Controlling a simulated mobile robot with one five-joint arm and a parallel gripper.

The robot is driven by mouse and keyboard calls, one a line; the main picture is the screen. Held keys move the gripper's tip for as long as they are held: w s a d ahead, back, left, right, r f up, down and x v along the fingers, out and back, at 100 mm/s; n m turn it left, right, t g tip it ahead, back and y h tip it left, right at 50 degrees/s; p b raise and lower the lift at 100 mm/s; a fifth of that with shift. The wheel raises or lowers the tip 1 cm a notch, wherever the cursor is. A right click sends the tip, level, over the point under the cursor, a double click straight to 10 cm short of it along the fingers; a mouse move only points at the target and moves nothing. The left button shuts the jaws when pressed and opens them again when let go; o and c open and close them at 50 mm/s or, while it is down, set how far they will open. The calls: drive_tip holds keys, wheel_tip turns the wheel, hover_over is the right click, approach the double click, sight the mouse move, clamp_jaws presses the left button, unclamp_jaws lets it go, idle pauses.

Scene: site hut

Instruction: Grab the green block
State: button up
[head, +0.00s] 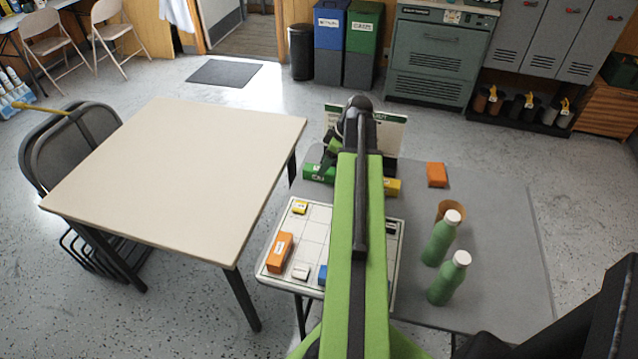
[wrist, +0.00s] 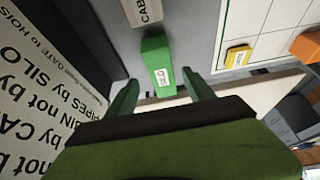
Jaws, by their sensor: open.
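The green block (head: 316,173) with a white label lies on the grey table by the far edge of the white grid board. In the wrist view the green block (wrist: 155,52) lies ahead of and partly between my two fingers, its label reading SILO. My gripper (wrist: 160,80) is open, with one finger on each side of the block's near end and gaps visible on both sides. In the head view my gripper (head: 328,158) is over the table close to the block, partly hidden by my arm.
The grid board (head: 313,222) holds yellow, orange, white and blue blocks. A lettered sign (wrist: 40,100) stands close on the left in the wrist view. Right of my arm are a yellow block (head: 392,187), an orange block (head: 437,174), a brown cup (head: 445,207) and two green bottles (head: 449,280).

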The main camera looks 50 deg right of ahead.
drive_tip(key=b+x, duration=0.5)
drive_tip(key=shift+s+a+f, duration=0.1)
drive_tip(key=shift+a+f, duration=0.05)
drive_tip(key=shift+c, duration=0.3)
clamp_jaws()
idle(0.3)
